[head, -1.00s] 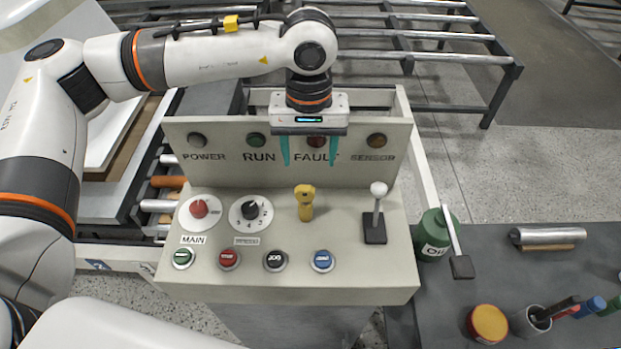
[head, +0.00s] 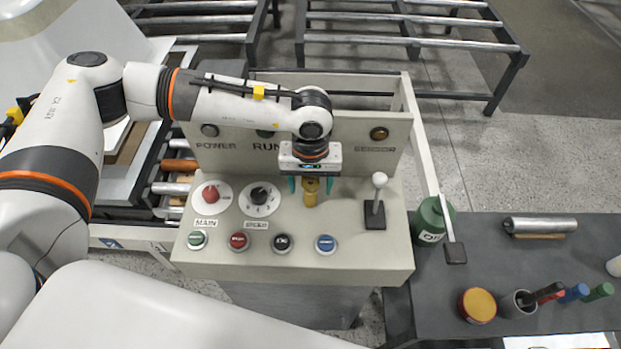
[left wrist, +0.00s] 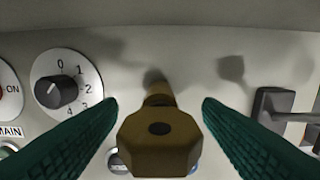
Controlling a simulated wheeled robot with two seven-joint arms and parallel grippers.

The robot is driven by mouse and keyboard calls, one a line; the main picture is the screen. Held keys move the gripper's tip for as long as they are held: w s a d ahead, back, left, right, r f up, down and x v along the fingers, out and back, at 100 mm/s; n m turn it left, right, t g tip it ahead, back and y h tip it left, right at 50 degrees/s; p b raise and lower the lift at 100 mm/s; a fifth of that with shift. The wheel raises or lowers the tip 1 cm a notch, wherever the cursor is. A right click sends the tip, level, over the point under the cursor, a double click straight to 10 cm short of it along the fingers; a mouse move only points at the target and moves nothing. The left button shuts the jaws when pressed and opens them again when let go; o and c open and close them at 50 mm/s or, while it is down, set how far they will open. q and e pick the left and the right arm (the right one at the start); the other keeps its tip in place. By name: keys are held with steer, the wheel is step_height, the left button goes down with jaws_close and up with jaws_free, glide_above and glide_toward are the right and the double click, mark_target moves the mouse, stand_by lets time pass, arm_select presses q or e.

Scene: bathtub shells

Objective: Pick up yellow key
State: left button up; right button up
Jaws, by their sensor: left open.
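The yellow key (head: 311,193) stands upright on the sloped top of the control panel, right of the numbered dial. In the left wrist view the key (left wrist: 158,142) shows its broad head with a dark hole, close to the camera. My left gripper (head: 311,186) is above the key, pointing down. Its green fingers are open, one on each side of the key, with visible gaps in the left wrist view (left wrist: 160,108). The gripper hides the key's top in the head view. My right gripper is not in view.
Left of the key are a red knob (head: 211,195) and a black numbered dial (head: 259,196). A lever (head: 377,205) stands to the right. Several push buttons line the front. The upright back panel (head: 225,155) rises behind. A green oil can (head: 430,220) stands right of the panel.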

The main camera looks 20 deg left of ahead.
arm_select(q)
steer(key=c, duration=1.1)
steer(key=shift+o, duration=0.2)
steer(key=shift+r, duration=0.15)
